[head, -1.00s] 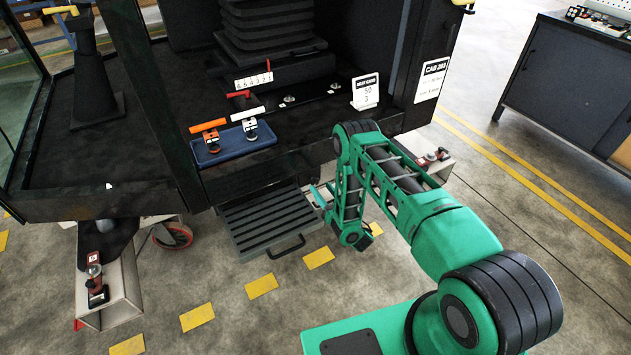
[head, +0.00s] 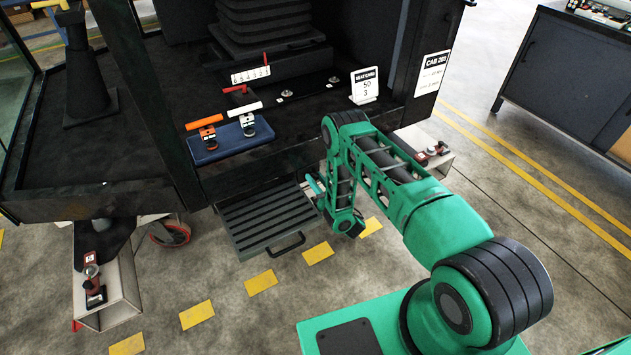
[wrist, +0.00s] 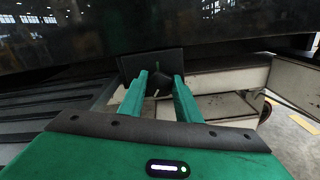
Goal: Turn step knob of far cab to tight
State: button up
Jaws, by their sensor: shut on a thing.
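The dark ribbed step (head: 262,222) hangs under the front edge of the cab in the head view. My gripper (head: 313,188) is at the step's right side, low under the cab edge and partly hidden by my arm. In the wrist view my gripper (wrist: 160,84) has its two teal fingers shut on a small dark knob (wrist: 160,76) in front of a black plate (wrist: 140,64). A thin light mark and a green mark show near the knob. I cannot read which setting it points to.
The cab floor edge (head: 260,178) overhangs the gripper closely. Light trolley beams (head: 428,146) stand to the right and left. Open floor lies in front.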

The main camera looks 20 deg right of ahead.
jog(key=shift+d+m, duration=0.1)
jog(key=shift+m, duration=0.2)
jog(key=m, duration=0.3)
jog(key=shift+d+m, duration=0.1)
jog(key=shift+m, duration=0.2)
jog(key=m, duration=0.3)
jog(key=shift+d+f+m, duration=0.1)
jog(key=shift+f+m, duration=0.05)
jog(key=shift+m, duration=0.15)
jog(key=m, duration=0.4)
jog(key=shift+d+f+m, duration=0.1)
jog(key=shift+m, duration=0.2)
jog(key=m, duration=0.3)
jog(key=shift+f+m, duration=0.15)
jog(key=shift+m, duration=0.15)
jog(key=m, duration=1.3)
jog(key=shift+s+f, duration=0.15)
jog(key=shift+f, duration=0.15)
jog(key=shift+m, duration=0.3)
